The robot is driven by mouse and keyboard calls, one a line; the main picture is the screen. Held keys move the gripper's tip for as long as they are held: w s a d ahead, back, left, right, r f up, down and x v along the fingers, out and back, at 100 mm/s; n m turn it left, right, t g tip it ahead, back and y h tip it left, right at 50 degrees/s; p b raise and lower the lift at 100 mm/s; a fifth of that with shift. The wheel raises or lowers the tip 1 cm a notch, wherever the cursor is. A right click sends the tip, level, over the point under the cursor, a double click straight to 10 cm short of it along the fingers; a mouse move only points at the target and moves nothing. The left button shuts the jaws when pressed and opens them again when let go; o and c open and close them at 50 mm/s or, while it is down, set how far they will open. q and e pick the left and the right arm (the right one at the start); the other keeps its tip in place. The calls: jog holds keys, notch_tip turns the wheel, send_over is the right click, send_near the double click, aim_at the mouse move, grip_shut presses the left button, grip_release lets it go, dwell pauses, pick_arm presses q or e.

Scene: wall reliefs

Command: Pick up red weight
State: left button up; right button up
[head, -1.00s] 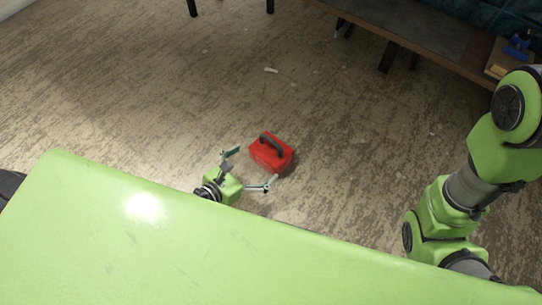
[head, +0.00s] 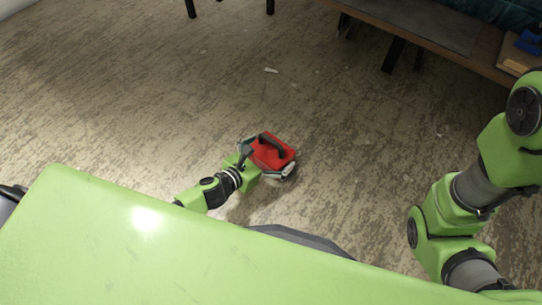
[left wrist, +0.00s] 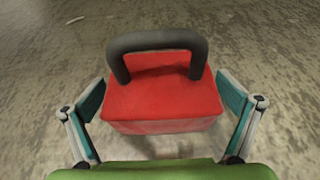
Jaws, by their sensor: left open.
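The red weight (head: 275,153) is a red block with a dark handle on top. It sits on the floor in the middle of the head view. In the left wrist view the red weight (left wrist: 165,97) fills the centre, its dark arched handle at the top. My left gripper (head: 267,158) is open around the near part of the weight, one finger on each side. In the left wrist view the left gripper (left wrist: 163,112) shows small gaps between its teal finger pads and the weight's sides. My right gripper is out of view; only my right arm shows.
A long bench (head: 440,30) with dark legs stands at the top right, with a blue item (head: 530,41) on its right end. Small pale scraps lie on the floor (head: 130,110). The floor around the weight is otherwise clear.

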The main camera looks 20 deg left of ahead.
pick_arm(q)
jog(key=c, duration=1.8)
jog(key=shift+w+r, duration=0.1)
jog(key=shift+r, duration=0.15)
jog(key=shift+c, duration=0.5)
